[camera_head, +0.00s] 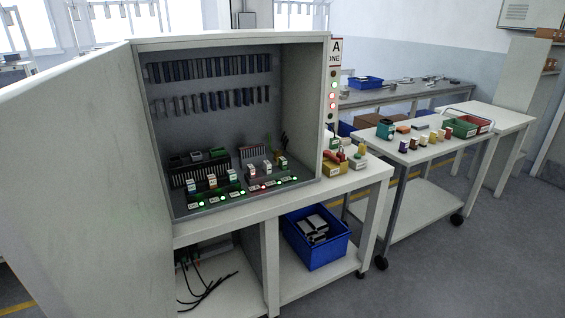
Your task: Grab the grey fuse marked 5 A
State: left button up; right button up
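Several small upright fuse-like pieces stand in a row on the white trolley (424,158) at the right, among them a purple one (405,146) and a brown one (433,138). They are too small for me to read any marking, and I cannot tell which one is the grey 5 A fuse. Several more small pieces with white labels, such as one by the green lights (212,181), sit in the open cabinet (310,110). Neither of my grippers is in view.
The cabinet's open door (85,190) fills the left. A blue crate (318,250) sits on the shelf below. Green and red trays (462,129) lie on the trolley. Floor at lower right is clear.

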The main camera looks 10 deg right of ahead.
aim_at(251, 168)
jog(key=i+l, duration=0.3)
jog(key=l, duration=0.2)
jog(key=i+l, duration=0.3)
jog(key=l, duration=0.15)
jog(key=i+j, duration=0.1)
jog(key=i, duration=0.4)
